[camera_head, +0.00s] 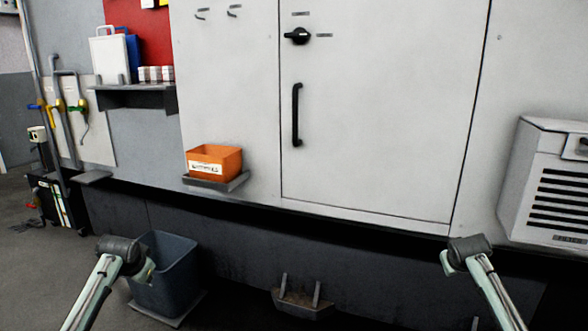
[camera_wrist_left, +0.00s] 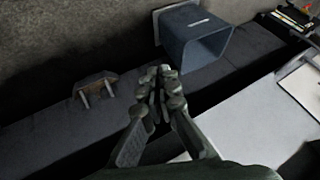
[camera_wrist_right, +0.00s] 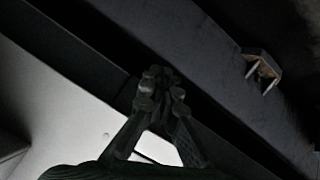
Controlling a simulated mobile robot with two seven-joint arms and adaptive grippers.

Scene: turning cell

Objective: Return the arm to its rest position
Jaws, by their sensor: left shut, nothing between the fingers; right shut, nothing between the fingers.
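In the head view my left arm (camera_head: 112,268) comes in from the lower left, its bent joint in front of the grey bin. My right arm (camera_head: 478,268) comes in from the lower right, in front of the dark machine base. The fingers of both grippers cannot be made out in the head view. In the left wrist view my left gripper (camera_wrist_left: 160,76) is shut and empty, its fingertips together near the bin. In the right wrist view my right gripper (camera_wrist_right: 158,78) is shut and empty, with the dark base behind it.
A white machine door (camera_head: 375,110) with a black handle (camera_head: 296,114) faces me. An orange box (camera_head: 228,163) sits on a small ledge. A grey bin (camera_head: 172,285) stands on the floor at left. A louvred unit (camera_head: 560,140) juts out at right. A bracket (camera_head: 300,305) sits low down.

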